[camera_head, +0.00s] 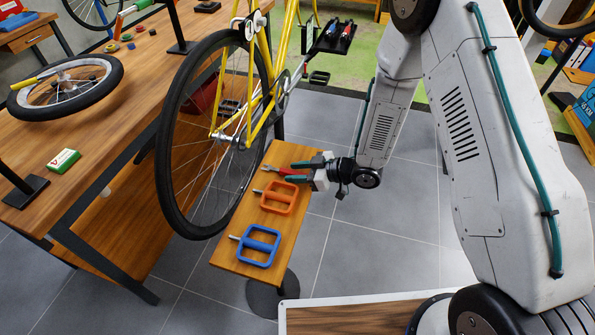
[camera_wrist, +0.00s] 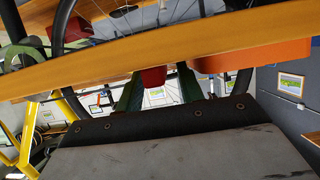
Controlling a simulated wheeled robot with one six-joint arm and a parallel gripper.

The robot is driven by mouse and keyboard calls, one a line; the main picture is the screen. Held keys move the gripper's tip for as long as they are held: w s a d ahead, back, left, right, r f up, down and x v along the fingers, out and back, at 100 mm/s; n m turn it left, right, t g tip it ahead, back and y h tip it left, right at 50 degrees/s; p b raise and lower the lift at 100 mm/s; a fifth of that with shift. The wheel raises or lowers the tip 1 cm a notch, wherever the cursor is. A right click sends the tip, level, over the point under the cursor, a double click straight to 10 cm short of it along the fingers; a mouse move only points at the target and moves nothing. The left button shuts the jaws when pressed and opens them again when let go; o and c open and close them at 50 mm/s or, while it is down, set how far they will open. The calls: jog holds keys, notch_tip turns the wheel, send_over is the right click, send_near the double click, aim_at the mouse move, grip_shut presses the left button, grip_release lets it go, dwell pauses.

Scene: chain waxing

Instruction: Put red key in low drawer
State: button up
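The red key (camera_head: 285,171), a red handle with a thin metal shaft pointing left, lies on the narrow wooden bench. Its red end (camera_wrist: 153,77) also shows in the wrist view. My gripper (camera_head: 291,171) has green fingers spread on either side of the red handle at the bench's far right edge. In the wrist view the fingers (camera_wrist: 158,88) are apart, with gaps beside the red end, so the gripper looks open. A wooden drawer front (camera_head: 31,38) shows at the upper left; I cannot tell whether it is the low drawer.
A yellow bicycle (camera_head: 262,60) stands close on the left. A workbench (camera_head: 128,98) fills the left side. Tiled floor (camera_head: 400,225) is clear right of the bench.

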jog(key=shift+r, duration=0.1)
jog(key=shift+s+d+r, duration=0.1)
jog(key=shift+d+r, duration=0.1)
jog(key=shift+d, duration=0.1)
jog(key=v, duration=1.1)
